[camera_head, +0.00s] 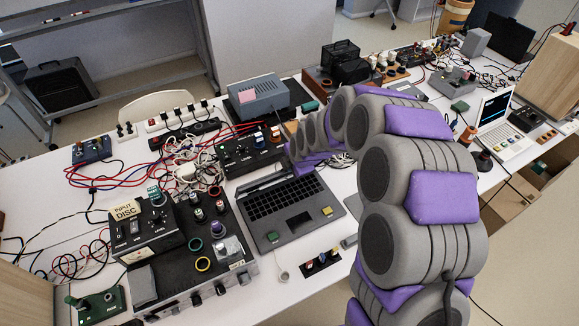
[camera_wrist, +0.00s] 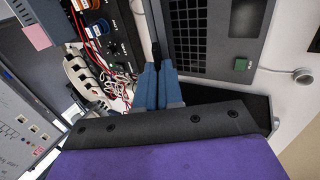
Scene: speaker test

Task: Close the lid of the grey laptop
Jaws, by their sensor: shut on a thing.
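In the wrist view the laptop's base (camera_wrist: 205,76) is at the upper right. My gripper (camera_wrist: 158,66) has its blue-grey fingers close together at the hinge side, shut on the thin dark lid edge. The exact contact is hard to see. In the head view my arm hides the fingertips.
A black control box (camera_head: 252,150) with tangled cables stands behind the laptop. A dark mixer (camera_head: 180,262) with knobs and rings stands close at its left. A grey box (camera_head: 258,97) stands farther back. A white laptop (camera_head: 500,142) is at the right.

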